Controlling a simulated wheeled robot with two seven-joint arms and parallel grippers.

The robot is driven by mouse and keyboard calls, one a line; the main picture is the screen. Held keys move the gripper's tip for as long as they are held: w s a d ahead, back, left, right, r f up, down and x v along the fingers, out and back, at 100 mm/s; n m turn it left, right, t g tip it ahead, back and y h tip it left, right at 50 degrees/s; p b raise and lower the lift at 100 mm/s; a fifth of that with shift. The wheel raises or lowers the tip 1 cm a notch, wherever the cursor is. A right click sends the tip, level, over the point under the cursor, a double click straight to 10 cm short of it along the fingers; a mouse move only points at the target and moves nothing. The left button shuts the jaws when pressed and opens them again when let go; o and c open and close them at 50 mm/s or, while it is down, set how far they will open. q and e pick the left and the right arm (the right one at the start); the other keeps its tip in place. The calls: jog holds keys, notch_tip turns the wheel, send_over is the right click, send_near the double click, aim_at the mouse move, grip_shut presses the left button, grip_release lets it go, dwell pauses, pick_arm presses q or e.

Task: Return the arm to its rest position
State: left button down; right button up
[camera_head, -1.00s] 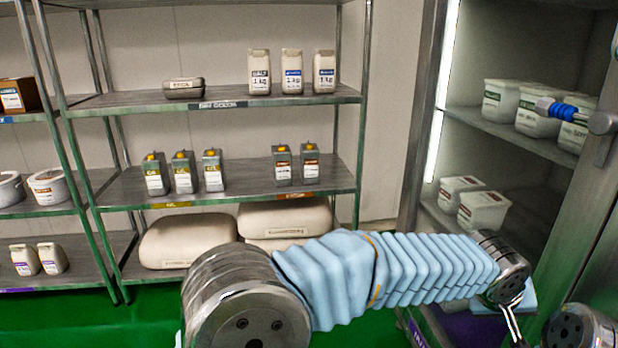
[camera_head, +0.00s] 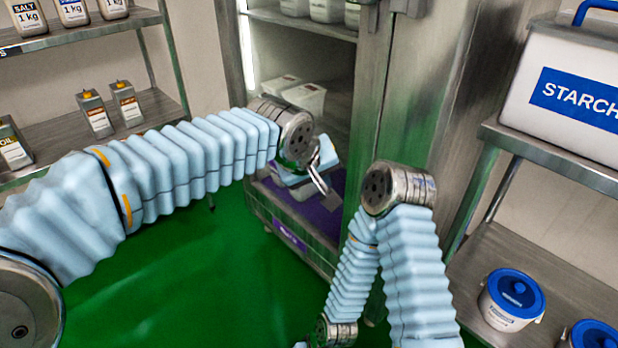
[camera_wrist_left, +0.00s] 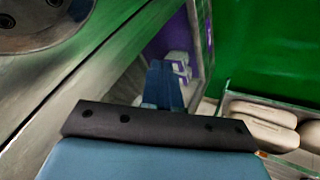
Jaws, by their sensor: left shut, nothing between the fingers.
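My left arm (camera_head: 190,155) in pale blue bellows reaches in from the left across the head view. Its wrist joint (camera_head: 297,137) is in front of the open cabinet. My left gripper (camera_head: 322,188) hangs below that joint, small and partly hidden. In the left wrist view its blue fingers (camera_wrist_left: 163,82) are together with nothing between them. My right arm (camera_head: 415,270) is bent, with its upper joint (camera_head: 397,187) in the middle and its lower part running down to the bottom edge. The right gripper does not show.
The open steel cabinet (camera_head: 358,110) holds white tubs (camera_head: 305,97). A shelf rack (camera_head: 70,135) stands at left. At right, a steel shelf (camera_head: 560,160) carries a starch box (camera_head: 570,95), with a blue-lidded bucket (camera_head: 512,298) lower down. The green floor (camera_head: 190,270) is clear.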

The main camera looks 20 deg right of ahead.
pick_arm(q)
jog(key=s+d+v, duration=0.1)
jog(key=v, duration=0.4)
jog(key=w+a+f+g, duration=0.15)
jog(key=a+f, duration=0.25)
jog(key=f, duration=0.5)
jog(key=w+a+f+y, duration=0.1)
jog(key=w+a+f, duration=0.25)
jog(key=f, duration=0.65)
jog(key=w+a+f+g, duration=0.1)
jog(key=a+f, duration=0.4)
jog(key=f, duration=0.4)
jog(key=s+a+f+n, duration=0.1)
jog(key=s+a+f, duration=0.3)
jog(key=a+f, duration=0.3)
jog(key=s+a+f+n, duration=0.1)
jog(key=s+a+f, duration=0.3)
jog(key=f, duration=0.5)
jog(key=s+a+f+g, duration=0.1)
jog(key=s+a+f, duration=0.5)
jog(key=s, duration=0.4)
jog(key=shift+s+a+n+y, duration=0.25)
jog(key=shift+a+n+y, duration=0.05)
jog(key=shift+a+n, duration=0.1)
jog(key=shift+g, duration=0.25)
